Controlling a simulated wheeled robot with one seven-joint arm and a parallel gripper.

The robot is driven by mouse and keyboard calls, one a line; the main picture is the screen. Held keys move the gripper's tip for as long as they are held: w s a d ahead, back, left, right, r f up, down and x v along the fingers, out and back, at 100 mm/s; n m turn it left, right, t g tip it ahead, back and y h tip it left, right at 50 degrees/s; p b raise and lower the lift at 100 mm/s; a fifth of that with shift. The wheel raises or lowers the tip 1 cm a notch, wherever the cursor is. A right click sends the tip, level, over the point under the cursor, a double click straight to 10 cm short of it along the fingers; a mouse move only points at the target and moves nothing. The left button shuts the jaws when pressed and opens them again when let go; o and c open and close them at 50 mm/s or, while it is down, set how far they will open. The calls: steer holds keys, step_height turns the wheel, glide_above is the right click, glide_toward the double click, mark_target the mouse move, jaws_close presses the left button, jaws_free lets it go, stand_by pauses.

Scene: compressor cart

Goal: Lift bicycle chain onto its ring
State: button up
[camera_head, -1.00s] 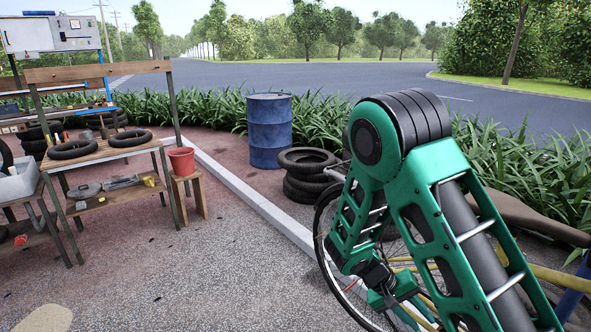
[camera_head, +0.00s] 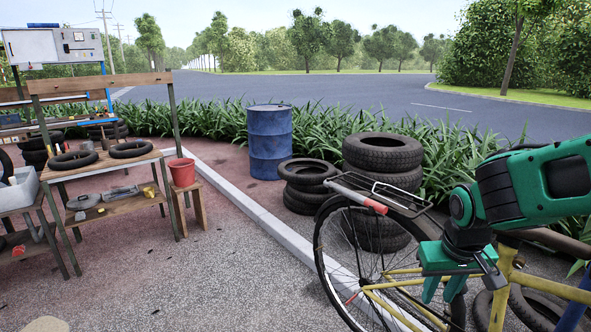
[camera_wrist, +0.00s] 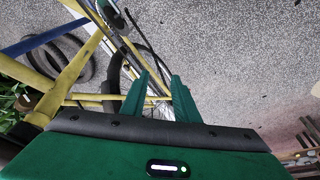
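A yellow bicycle (camera_head: 497,302) stands at the lower right of the head view, its spoked wheel and rear rack towards the left. My green gripper (camera_head: 440,292) is above the yellow tubes beside the wheel, fingers pointing down. In the wrist view the two fingers of my gripper (camera_wrist: 161,76) are apart with nothing seen held between them. Yellow frame tubes (camera_wrist: 75,72) of the bicycle run past the fingers on the left and behind them. I cannot make out the chain or its ring clearly; my gripper and the frame cover part of that area.
Stacked tyres (camera_head: 383,155) stand behind the bicycle, with a blue drum (camera_head: 269,140) further left. A wooden workbench (camera_head: 100,165) with tyres and a red bucket (camera_head: 182,172) are at the left. The paved ground (camera_head: 230,270) left of the wheel is clear.

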steer(key=s+r+t+y, duration=0.1)
steer(key=s+r+t, duration=0.1)
steer(key=s+r, duration=0.25)
steer(key=s+d+f+m+g, duration=0.1)
steer(key=s+d+m+g, duration=0.1)
steer(key=s+d, duration=0.3)
steer(key=shift+d+h, duration=0.3)
steer(key=shift+d, duration=0.2)
steer(key=s+d+m+g, duration=0.1)
steer(key=s, duration=0.2)
steer(key=s+d+m+g, duration=0.1)
steer(key=s, duration=0.2)
steer(key=s+d+f+m, duration=0.1)
steer(key=s+d, duration=0.1)
steer(key=s, duration=0.1)
steer(key=shift+s+d+m+g, duration=0.1)
steer(key=shift+s+m+g, duration=0.2)
steer(key=shift+s+g, duration=0.1)
steer(key=c, duration=0.4)
steer(key=shift+s+y, duration=0.25)
steer(key=shift+y, duration=0.15)
jaws_close()
